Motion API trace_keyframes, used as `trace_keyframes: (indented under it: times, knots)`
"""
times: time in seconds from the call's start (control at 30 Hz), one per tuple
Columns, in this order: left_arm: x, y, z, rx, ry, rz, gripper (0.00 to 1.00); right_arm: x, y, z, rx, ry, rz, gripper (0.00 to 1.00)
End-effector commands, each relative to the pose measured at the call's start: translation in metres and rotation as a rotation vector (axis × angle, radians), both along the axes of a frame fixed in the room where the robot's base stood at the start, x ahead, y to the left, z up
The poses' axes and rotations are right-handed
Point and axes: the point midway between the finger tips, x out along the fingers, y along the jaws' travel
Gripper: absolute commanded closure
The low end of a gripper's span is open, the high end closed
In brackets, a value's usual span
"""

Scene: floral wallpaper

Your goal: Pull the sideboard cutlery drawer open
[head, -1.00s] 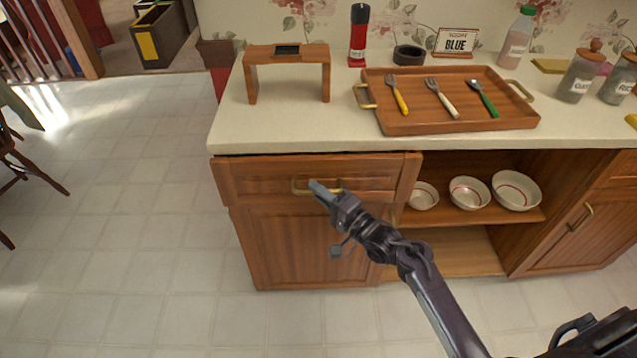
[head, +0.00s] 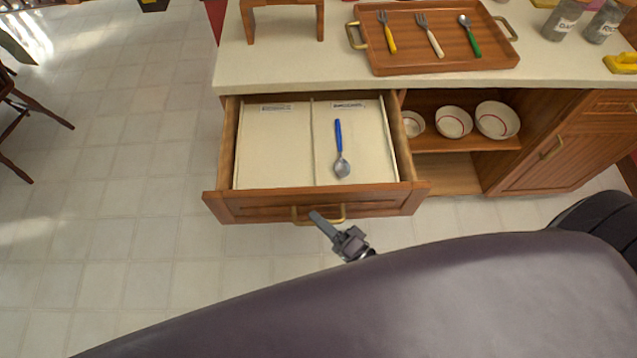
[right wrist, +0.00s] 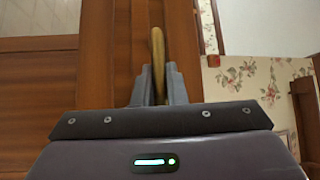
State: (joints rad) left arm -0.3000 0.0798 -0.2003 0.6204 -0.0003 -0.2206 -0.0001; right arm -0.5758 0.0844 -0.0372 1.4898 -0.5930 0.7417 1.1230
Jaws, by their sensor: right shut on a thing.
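The sideboard cutlery drawer (head: 262,206) stands well out from the cabinet in the head view. Its cream inside has two compartments with a label at the back of each. A blue-handled spoon (head: 340,150) lies in the right compartment; the left one is empty. My right gripper (head: 318,220) is at the drawer front, shut on the brass handle (head: 298,214). In the right wrist view the handle (right wrist: 158,50) runs between the two fingers (right wrist: 158,88). My left gripper is not in view.
On the counter (head: 285,65) a wooden tray (head: 440,64) holds two forks and a spoon. A small wooden stand (head: 249,20) is to its left. Bowls (head: 453,122) sit on the open shelf right of the drawer.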

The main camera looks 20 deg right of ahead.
Motion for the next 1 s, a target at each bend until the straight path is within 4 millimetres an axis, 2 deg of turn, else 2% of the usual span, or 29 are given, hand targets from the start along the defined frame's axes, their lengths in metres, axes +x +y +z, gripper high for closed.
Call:
trace_keyframes:
  times: [0.03,0.1,0.4,0.6,0.93,0.97,1.0]
  knots:
    - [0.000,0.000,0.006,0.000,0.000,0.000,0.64,-0.013,0.004,0.002,0.001,0.007,0.003,1.00]
    - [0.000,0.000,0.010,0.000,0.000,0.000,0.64,-0.027,0.008,0.001,0.001,0.007,0.003,1.00]
    - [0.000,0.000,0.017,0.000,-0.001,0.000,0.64,-0.064,0.018,0.000,0.000,0.003,0.002,1.00]
    - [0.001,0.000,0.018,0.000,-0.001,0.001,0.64,-0.072,0.021,-0.001,0.000,0.001,0.002,1.00]
    - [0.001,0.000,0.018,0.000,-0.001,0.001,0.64,-0.072,0.021,-0.001,0.000,0.002,0.002,1.00]
    - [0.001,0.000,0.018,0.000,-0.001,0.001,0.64,-0.072,0.021,-0.001,0.000,0.002,0.002,0.87]
    - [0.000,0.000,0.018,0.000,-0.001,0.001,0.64,-0.072,0.021,-0.001,0.000,0.002,0.002,0.82]
